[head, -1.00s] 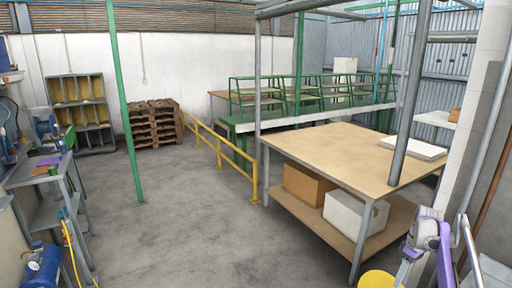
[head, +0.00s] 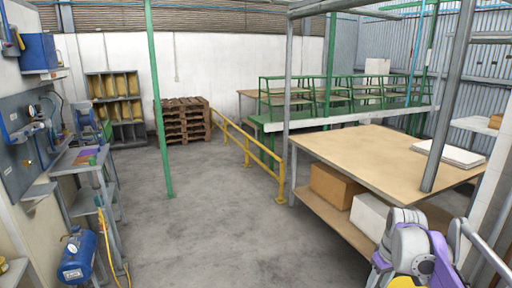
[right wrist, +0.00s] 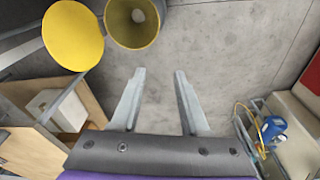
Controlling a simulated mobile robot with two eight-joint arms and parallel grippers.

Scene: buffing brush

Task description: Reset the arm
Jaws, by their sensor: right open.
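My right arm (head: 412,245) shows at the lower right of the head view, with grey and purple links folded close to me. In the right wrist view my right gripper (right wrist: 157,88) is open, its two grey fingers apart with only bare floor between them. Nothing is held. My left gripper is not in the head view. No buffing brush can be made out for certain.
A wooden table (head: 385,150) with boxes on its lower shelf stands at right. A yellow disc (right wrist: 73,36) and a yellow bin (right wrist: 133,22) are beyond my right fingers. A workbench (head: 78,160) and blue tank (head: 77,258) are at left. The middle floor is clear.

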